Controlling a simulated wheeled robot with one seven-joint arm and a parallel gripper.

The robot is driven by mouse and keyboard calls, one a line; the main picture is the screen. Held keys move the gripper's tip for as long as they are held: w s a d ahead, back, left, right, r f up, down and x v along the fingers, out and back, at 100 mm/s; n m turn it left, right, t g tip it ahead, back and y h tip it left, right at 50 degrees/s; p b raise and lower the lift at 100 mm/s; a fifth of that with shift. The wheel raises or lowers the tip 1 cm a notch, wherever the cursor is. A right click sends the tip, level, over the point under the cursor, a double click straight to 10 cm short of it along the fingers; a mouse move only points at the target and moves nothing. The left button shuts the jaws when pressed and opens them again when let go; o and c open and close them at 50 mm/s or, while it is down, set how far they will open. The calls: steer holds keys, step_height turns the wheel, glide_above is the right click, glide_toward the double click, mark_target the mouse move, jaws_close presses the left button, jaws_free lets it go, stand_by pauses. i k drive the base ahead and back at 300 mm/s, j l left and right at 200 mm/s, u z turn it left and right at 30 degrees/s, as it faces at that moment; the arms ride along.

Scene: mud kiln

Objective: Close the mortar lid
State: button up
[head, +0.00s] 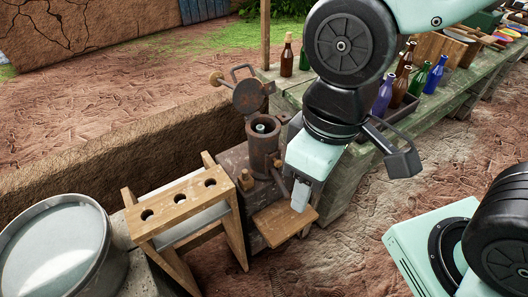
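The mortar (264,146) is a rusty brown metal cylinder standing upright on a dark block. Its top is uncovered, and a small pale green object shows inside. The mortar lid (248,97) is a round rusty plate standing raised behind the opening, with a dark loop handle on top. A rod with a wooden knob sticks out at its left. My gripper (300,195) points down in front and to the right of the mortar, lower than its rim and apart from the lid. Its fingers overlap in this view, so their opening is unclear. I see nothing held.
A wooden rack (180,208) with three holes stands at left, beside a large round metal vessel (55,250). A small wooden board (285,220) lies below my gripper. A green bench (345,195) with several bottles runs behind my arm. Bare ground lies beyond.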

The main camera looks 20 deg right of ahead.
mark_target(249, 94)
steer(key=i+l+u, duration=0.1)
steer(key=i+u, duration=0.2)
steer(key=i, duration=0.15)
steer(key=i+l+u, duration=0.3)
steer(key=i, duration=0.15)
